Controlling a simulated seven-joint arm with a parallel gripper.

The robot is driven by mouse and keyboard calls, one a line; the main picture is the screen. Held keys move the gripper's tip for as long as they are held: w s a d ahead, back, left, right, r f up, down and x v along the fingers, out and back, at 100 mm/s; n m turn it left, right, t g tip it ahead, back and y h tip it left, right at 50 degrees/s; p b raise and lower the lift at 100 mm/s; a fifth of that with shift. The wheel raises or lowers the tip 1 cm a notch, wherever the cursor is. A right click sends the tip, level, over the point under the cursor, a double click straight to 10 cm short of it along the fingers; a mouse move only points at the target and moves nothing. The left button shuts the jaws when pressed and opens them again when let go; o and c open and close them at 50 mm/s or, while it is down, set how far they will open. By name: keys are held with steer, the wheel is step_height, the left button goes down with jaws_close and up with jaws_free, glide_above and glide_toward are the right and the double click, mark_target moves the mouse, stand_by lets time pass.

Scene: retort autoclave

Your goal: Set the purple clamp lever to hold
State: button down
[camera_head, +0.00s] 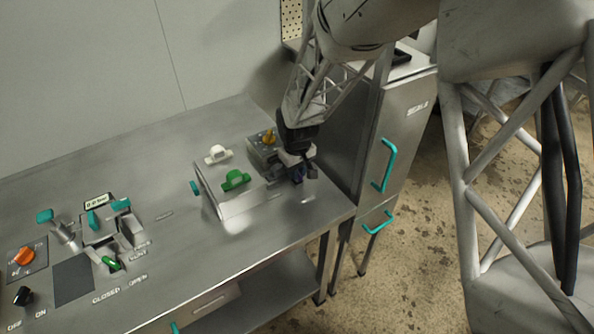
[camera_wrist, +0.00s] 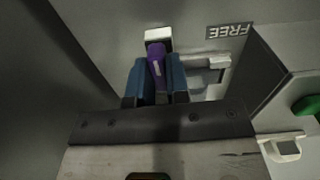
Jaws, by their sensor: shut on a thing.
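The purple clamp lever (camera_wrist: 156,64) shows in the wrist view, between the two blue finger pads of my gripper (camera_wrist: 158,75). My gripper is shut on it. A pale block (camera_wrist: 158,36) sits at the lever's upper end. A label reading FREE (camera_wrist: 230,31) appears upside down to the right of the lever. No hold label is visible. In the head view my gripper (camera_head: 298,172) is low over the right end of the steel bench, and it hides the lever there.
On the steel bench (camera_head: 165,215), a metal box with a green handle (camera_head: 235,180) stands left of my gripper. A tall cabinet with teal handles (camera_head: 386,165) stands right. Several controls occupy the bench's left end.

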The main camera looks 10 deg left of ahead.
steer(key=c, duration=1.1)
jaws_free()
steer(key=shift+r, duration=0.1)
steer(key=shift+r, duration=3.8)
